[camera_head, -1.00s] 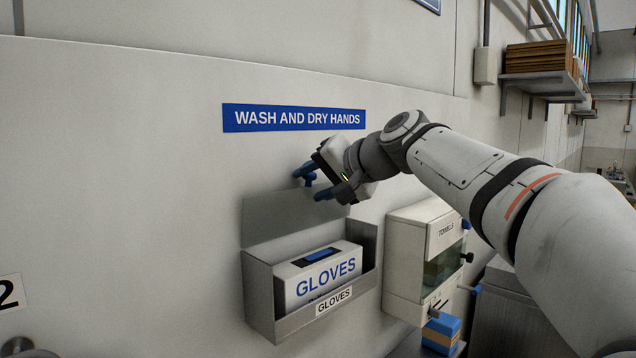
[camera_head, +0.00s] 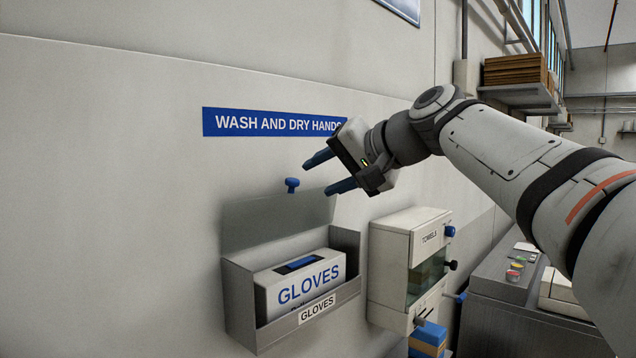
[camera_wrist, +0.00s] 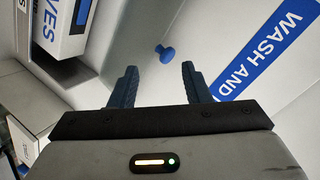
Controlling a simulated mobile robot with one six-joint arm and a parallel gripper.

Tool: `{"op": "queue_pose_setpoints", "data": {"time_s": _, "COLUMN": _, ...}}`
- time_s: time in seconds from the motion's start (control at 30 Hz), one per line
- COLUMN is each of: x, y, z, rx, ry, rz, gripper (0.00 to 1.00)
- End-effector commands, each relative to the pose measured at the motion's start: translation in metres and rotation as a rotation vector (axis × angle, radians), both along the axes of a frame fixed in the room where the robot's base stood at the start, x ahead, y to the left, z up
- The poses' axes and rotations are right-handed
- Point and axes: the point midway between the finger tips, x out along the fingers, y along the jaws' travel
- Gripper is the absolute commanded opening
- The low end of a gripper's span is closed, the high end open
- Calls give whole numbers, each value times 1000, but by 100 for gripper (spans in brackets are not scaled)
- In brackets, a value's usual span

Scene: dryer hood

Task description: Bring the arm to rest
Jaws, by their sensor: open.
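My gripper (camera_head: 328,173) is open and empty, with two blue fingers pointing left toward the wall, above and right of the glove box. In the wrist view my gripper (camera_wrist: 158,80) shows its fingers spread with nothing between them. A blue knob (camera_head: 292,185) on the raised lid (camera_head: 275,222) of the glove holder stands apart from the fingertips, to their left. The knob also shows in the wrist view (camera_wrist: 166,54), beyond the fingers. The white glove box (camera_head: 300,288) sits in the open grey holder (camera_head: 240,305).
A towel dispenser (camera_head: 398,250) with protruding knobs hangs right of the glove holder, with a blue and orange block (camera_head: 428,338) below it. A grey machine (camera_head: 495,290) stands under my arm. A blue sign (camera_head: 265,122) is on the wall. The wall at left is bare.

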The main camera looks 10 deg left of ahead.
Motion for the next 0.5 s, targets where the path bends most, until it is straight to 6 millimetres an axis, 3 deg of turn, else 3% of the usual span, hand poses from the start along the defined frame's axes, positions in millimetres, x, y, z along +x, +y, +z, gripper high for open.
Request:
{"op": "queue_pose_setpoints", "data": {"time_s": 0.3, "x": -1, "y": -5, "z": -7, "rx": -14, "ry": 5, "rz": -10, "gripper": 43}}
{"op": "queue_pose_setpoints", "data": {"time_s": 0.37, "x": -2, "y": -13, "z": -20, "rx": -44, "ry": 15, "rz": -28, "gripper": 43}}
{"op": "queue_pose_setpoints", "data": {"time_s": 0.47, "x": -10, "y": -38, "z": -58, "rx": -132, "ry": 44, "rz": -74, "gripper": 43}}
{"op": "queue_pose_setpoints", "data": {"time_s": 0.5, "x": -15, "y": -52, "z": -79, "rx": -179, "ry": 60, "rz": -98, "gripper": 43}}
